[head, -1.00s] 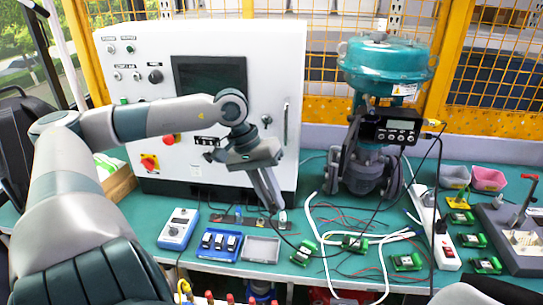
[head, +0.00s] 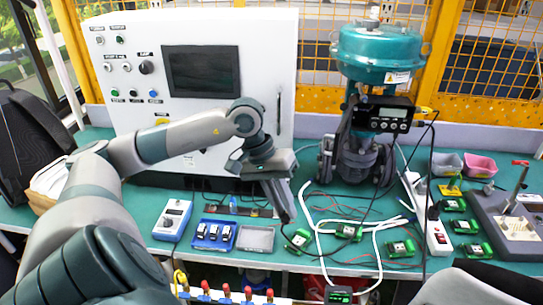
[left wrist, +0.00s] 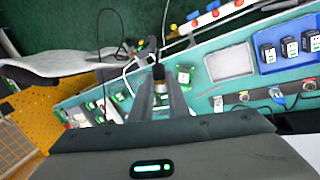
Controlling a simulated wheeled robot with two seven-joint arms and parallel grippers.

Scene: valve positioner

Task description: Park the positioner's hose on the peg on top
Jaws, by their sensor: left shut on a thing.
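The valve (head: 378,50) with its teal domed actuator stands at the back right of the bench. A pale peg (head: 374,12) rises from its top. The black positioner (head: 384,117) with a display is on its front. A white hose (head: 322,232) loops over the bench in front of the valve. My left gripper (head: 288,210) is low over the bench, left of the hose loop. In the left wrist view its fingers (left wrist: 160,92) are shut on a small dark, brass-coloured end fitting (left wrist: 158,72), apparently the hose's. My right gripper is out of view.
A white control cabinet (head: 195,80) stands behind my left arm. A blue tray (head: 213,248), a grey tray (head: 256,239) and several green circuit boards lie on the bench. A black cable (head: 433,190) hangs from the positioner past a white power strip (head: 428,215). Two small bins stand at the right.

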